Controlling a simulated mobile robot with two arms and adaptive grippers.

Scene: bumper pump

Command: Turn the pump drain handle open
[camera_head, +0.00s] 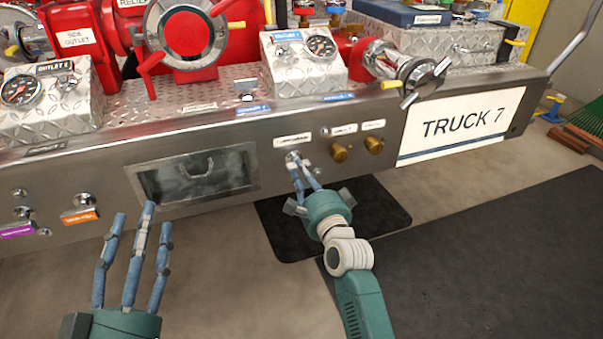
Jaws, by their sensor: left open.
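A small metal handle (291,155) sits on the bumper's front face under a white label (292,141) that is too small to read; I cannot tell for sure that it is the pump drain handle. My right gripper (298,163) has its blue fingertips at this handle, partly hiding it. Its fingers look close together, but whether they grip the handle is unclear. My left gripper (138,224) is open and empty, fingers pointing up, in front of the bumper's lower left, apart from the handle.
Two brass knobs (374,144) sit right of the handle, beside the "TRUCK 7" plate (459,126). A recessed window (193,177) lies to its left. The steel bumper (100,167) carries gauges, red valves and a metal outlet. Dark mats (480,240) lie on the floor.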

